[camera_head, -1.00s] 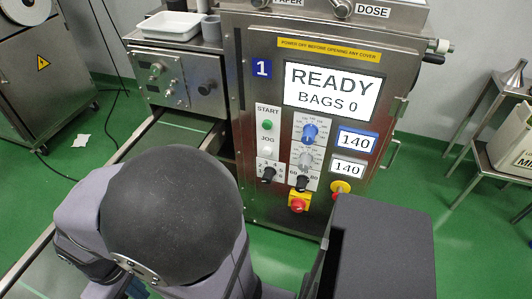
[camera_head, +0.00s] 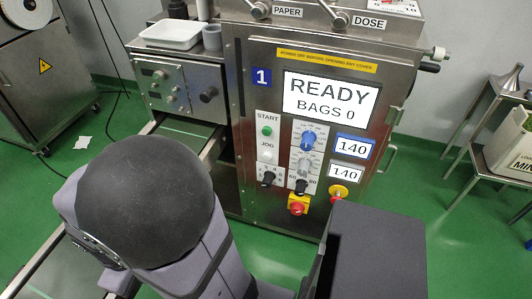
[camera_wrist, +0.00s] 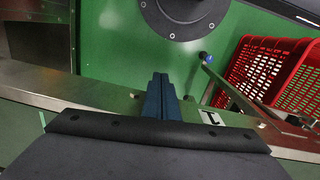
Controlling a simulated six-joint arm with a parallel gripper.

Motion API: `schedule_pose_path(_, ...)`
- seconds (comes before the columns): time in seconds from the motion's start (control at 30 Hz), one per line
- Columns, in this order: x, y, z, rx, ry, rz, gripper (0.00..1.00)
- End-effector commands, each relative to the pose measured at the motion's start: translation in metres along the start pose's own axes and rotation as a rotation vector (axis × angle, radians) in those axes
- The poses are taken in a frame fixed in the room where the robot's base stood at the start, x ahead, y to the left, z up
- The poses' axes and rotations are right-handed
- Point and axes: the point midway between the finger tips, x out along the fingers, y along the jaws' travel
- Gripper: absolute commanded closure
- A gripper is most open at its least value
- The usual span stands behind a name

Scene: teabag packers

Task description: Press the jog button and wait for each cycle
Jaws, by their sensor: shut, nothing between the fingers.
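The packing machine (camera_head: 245,110) stands at the middle of the head view. Its screen (camera_head: 331,100) reads "READY, BAGS 0". On its front panel, the pale jog button (camera_head: 267,156) sits under the JOG label, below the green start button (camera_head: 266,131). My gripper's dark blue fingers (camera_wrist: 161,98) show in the wrist view, shut together with nothing between them, in front of a steel edge and green floor. The fingers are not visible in the head view, and the jog button is not in the wrist view.
A red-and-yellow emergency stop (camera_head: 297,205), a red-and-yellow switch (camera_head: 338,191) and dials are near the buttons. A steel control box (camera_head: 185,85) stands left of the machine. Red crates (camera_wrist: 285,70) show in the wrist view. A steel side table (camera_head: 480,125) is at right.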

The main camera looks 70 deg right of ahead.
Motion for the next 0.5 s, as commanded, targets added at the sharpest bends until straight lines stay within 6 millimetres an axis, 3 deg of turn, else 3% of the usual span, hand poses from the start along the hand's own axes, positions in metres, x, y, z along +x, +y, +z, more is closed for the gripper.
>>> schedule_pose_path(0.03, -0.011, 0.011, 0.003, -0.017, -0.012, 0.008, 1.00)
schedule_pose_path(0.27, -0.030, 0.061, 0.023, -0.170, -0.073, 0.034, 1.00)
schedule_pose_path(0.5, -0.048, 0.107, 0.056, -0.372, -0.128, 0.012, 1.00)
